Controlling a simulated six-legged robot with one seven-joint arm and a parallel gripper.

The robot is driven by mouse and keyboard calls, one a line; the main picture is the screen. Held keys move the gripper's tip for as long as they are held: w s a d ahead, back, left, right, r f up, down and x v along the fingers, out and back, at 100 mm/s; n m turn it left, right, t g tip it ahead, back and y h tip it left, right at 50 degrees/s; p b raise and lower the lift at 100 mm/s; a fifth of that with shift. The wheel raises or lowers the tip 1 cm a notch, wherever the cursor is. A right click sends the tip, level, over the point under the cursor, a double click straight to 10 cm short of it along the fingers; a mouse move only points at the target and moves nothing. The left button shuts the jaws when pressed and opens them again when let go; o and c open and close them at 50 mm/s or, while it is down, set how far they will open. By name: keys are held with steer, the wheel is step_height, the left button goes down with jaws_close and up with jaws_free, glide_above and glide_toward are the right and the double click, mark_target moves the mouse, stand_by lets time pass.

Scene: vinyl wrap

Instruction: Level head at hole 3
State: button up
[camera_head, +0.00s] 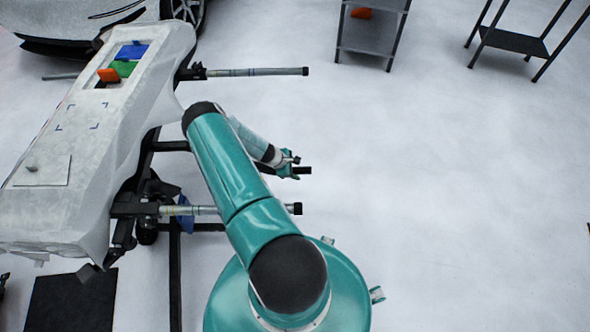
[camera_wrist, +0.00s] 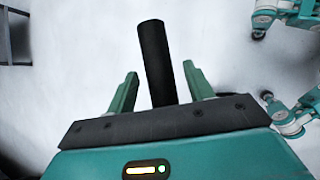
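My gripper (camera_head: 290,165) is at the end of my teal arm, to the right of the white bumper-like panel (camera_head: 118,150). In the wrist view my gripper (camera_wrist: 161,75) has its two green fingers spread apart. A black cylinder (camera_wrist: 156,60) stands between them, with a gap on both sides. A short black bar end (camera_head: 303,170) shows beside the fingers in the head view. It may be the same piece. Two silver rods with black ends, one upper (camera_head: 255,71) and one lower (camera_head: 200,210), reach right from the panel's stand. I cannot make out a numbered hole or a head.
The panel carries a blue patch (camera_head: 132,51), a green patch (camera_head: 123,68), an orange block (camera_head: 108,75) and a pale sheet (camera_head: 45,172). A car (camera_head: 80,25) is at upper left. Shelves (camera_head: 372,35) and a black rack (camera_head: 514,40) stand at the back. The right floor is clear.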

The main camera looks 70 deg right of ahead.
steer(key=v, duration=1.3)
steer(key=shift+w+r, duration=0.25)
steer(key=shift+r, duration=0.05)
steer(key=shift+a, duration=0.15)
